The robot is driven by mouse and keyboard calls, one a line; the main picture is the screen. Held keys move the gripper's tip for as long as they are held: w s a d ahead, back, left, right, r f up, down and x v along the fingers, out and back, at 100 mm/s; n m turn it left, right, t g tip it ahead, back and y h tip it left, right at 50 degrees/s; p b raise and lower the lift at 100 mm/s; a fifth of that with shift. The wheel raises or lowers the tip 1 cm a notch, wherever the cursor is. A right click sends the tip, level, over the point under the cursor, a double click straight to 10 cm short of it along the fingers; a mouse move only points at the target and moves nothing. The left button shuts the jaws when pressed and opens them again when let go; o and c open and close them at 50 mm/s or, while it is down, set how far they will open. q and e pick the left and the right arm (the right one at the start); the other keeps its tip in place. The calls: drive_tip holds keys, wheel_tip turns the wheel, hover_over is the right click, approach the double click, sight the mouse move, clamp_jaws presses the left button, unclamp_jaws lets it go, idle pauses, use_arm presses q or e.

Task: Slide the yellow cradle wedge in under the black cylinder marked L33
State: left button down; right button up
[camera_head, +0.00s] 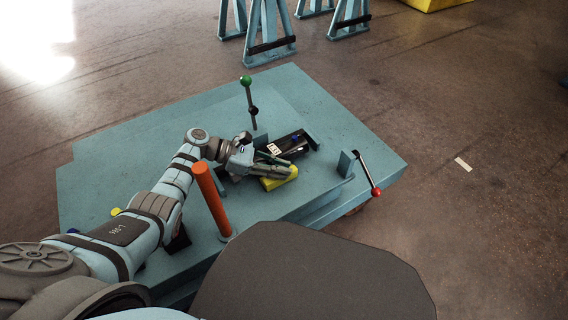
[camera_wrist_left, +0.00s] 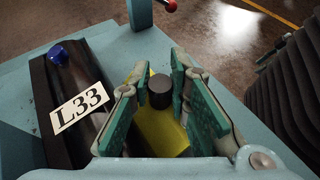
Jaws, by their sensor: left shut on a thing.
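The black cylinder marked L33 (camera_head: 293,145) lies on the blue table, with its white label and a blue cap showing. In the left wrist view the cylinder (camera_wrist_left: 98,60) lies left of my fingers. The yellow cradle wedge (camera_head: 281,181) is beside the cylinder on its near side. It also shows in the left wrist view (camera_wrist_left: 155,125), below a black knob (camera_wrist_left: 160,90). My left gripper (camera_head: 279,168) is shut on the wedge by this knob, between its green pads. I cannot tell whether the wedge touches the cylinder. My right gripper is out of view.
An orange post (camera_head: 211,200) stands close to my left arm. A green-knobbed lever (camera_head: 250,100) rises behind the gripper, and a red-knobbed lever (camera_head: 367,173) is at the right edge. The blue table (camera_head: 335,110) is bare at the back right.

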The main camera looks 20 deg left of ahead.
use_arm(q)
drive_tip(key=c, duration=1.5)
unclamp_jaws()
drive_tip(key=shift+w+a, duration=0.2)
drive_tip(key=v, duration=1.2)
drive_tip(key=shift+s, duration=0.15)
drive_tip(key=shift+f, duration=0.1)
